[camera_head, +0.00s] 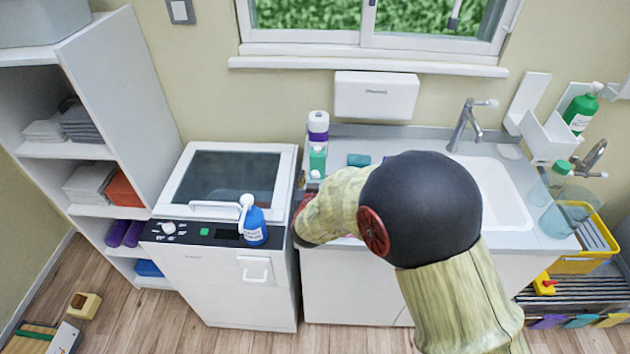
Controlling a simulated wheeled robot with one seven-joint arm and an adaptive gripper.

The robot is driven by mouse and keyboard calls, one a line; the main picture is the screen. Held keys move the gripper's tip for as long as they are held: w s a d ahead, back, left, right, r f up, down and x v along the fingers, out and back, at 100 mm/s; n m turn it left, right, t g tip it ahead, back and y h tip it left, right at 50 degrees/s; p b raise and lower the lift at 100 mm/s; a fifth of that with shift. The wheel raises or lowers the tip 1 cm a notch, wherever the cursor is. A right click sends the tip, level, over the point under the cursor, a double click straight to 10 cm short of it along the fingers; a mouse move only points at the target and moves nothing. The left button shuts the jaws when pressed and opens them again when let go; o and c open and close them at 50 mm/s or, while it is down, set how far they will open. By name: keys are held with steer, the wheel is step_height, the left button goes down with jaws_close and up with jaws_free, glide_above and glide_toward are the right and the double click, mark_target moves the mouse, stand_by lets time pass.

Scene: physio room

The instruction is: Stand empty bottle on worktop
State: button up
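The worktop (345,148) with the sink runs along the wall under the window. My arm reaches across its front, and the forearm ends near the worktop's left front edge, beside the white machine. My gripper cannot be made out there, and my arm hides part of the worktop. A blue bottle with a white top (254,222) stands on the machine's front edge. I cannot tell which bottle is the empty one.
A purple-and-white bottle (318,128) and a small green bottle (317,161) stand at the worktop's back left. A tap (466,128) rises behind the sink (500,190). The white machine (226,275) adjoins the worktop. A yellow crate (580,262) is at right.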

steer(key=o, duration=0.3)
steer(key=shift+r, duration=0.25)
steer(key=p+v, duration=0.3)
steer(key=v, duration=0.9)
